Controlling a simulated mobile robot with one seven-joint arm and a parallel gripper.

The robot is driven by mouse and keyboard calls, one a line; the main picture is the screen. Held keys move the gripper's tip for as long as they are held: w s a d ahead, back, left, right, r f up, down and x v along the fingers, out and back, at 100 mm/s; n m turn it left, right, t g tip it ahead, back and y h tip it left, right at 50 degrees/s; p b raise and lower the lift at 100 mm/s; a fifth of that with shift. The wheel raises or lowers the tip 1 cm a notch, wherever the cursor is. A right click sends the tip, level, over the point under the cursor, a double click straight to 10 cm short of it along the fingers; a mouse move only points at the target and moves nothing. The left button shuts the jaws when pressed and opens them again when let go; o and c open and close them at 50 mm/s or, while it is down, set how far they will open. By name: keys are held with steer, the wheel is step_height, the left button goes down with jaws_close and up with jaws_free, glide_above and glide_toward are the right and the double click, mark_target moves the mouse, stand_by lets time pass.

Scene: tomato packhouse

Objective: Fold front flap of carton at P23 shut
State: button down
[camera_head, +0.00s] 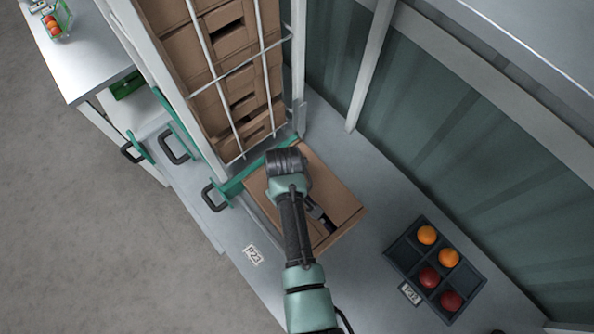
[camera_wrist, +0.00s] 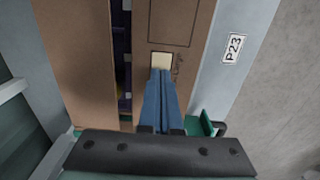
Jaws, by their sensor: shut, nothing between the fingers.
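The brown carton (camera_head: 340,195) stands on the grey bench beside the P23 label (camera_head: 253,255), partly covered by my arm. In the wrist view, two brown top panels lie either side of a dark gap (camera_wrist: 122,60). The panel on the P23 side (camera_wrist: 185,25) has a printed outline and a pale patch and looks nearly flat; the other panel (camera_wrist: 75,60) is on the left. Dark contents show in the gap. My gripper (camera_wrist: 161,74) is shut and empty, its tips over the pale patch. I cannot tell whether they touch it.
The P23 label (camera_wrist: 233,48) is also in the wrist view. A rack of flat cartons (camera_head: 225,75) rises behind the carton, with green black-handled levers (camera_head: 215,195) beside it. A dark tray (camera_head: 465,275) with red and orange tomatoes lies right. Bench between is clear.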

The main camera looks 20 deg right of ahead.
step_height(320, 180, up, 8)
steer(key=p, duration=0.7)
steer(key=shift+s+f, duration=0.1)
stand_by(0.3)
